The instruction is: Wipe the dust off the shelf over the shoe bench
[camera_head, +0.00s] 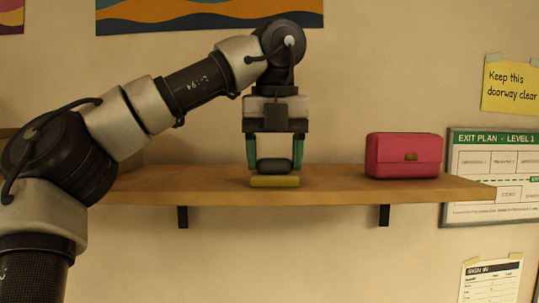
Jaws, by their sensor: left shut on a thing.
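The wooden shelf (340,191) runs across the middle of the view on two dark brackets. My left gripper (275,163) points straight down over the middle of the shelf. Its green-sided fingers are shut on the dark grip of a block with a yellow base (275,182). The yellow base is down at the shelf top, near the front edge; it seems to touch the wood. I cannot make out any dust on the shelf. My right gripper is not in view.
A pink-red purse (404,156) stands on the shelf to the right of the gripper. The shelf between them is clear. My left arm hides much of the shelf's left end, where a brown wooden thing (128,150) partly shows. Signs hang on the wall at right.

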